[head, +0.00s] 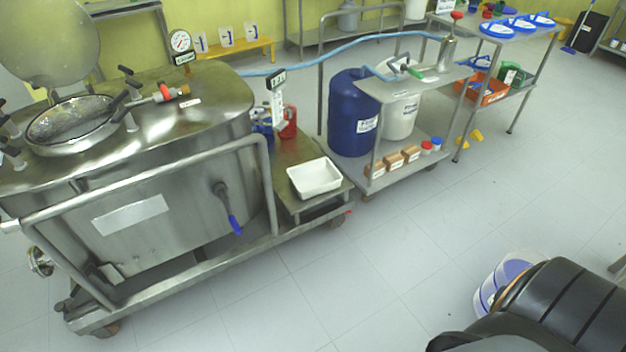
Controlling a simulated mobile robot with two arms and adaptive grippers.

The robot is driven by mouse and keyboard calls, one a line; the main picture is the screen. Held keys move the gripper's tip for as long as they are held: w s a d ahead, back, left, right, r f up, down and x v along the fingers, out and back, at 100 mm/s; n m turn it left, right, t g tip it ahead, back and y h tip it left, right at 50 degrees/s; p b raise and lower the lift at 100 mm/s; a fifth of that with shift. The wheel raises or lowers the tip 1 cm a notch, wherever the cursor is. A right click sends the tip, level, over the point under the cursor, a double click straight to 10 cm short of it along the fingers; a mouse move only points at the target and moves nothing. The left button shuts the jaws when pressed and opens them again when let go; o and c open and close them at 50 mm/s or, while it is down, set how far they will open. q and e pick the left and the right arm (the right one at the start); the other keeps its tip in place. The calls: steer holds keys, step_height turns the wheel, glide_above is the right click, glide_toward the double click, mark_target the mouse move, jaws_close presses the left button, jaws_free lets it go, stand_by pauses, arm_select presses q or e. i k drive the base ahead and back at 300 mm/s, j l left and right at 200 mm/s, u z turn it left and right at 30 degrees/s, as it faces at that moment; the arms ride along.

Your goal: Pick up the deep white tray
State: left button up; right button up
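The deep white tray (315,178) is a rectangular, open-topped tray that looks empty. It sits upright on the low metal shelf (310,204) at the right end of the steel reactor's wheeled frame, near the middle of the head view. Nothing is touching it from above. Neither of my grippers shows in this view.
The large steel reactor (170,160) with its railing (150,183) stands left of the tray. Red and blue jugs (288,122) are behind it. A cart (416,155) with a blue drum (352,115) stands to the right. The grey floor (390,250) in front is clear.

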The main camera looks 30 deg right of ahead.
mark_target(315, 177)
steer(key=l+u, duration=0.1)
steer(key=u, duration=0.5)
steer(key=l+u, duration=0.35)
steer(key=l, duration=0.25)
steer(key=l+u, duration=0.4)
steer(key=l, duration=0.2)
steer(key=k+l+u, duration=0.1)
steer(key=l+u, duration=0.25)
steer(key=l, duration=0.25)
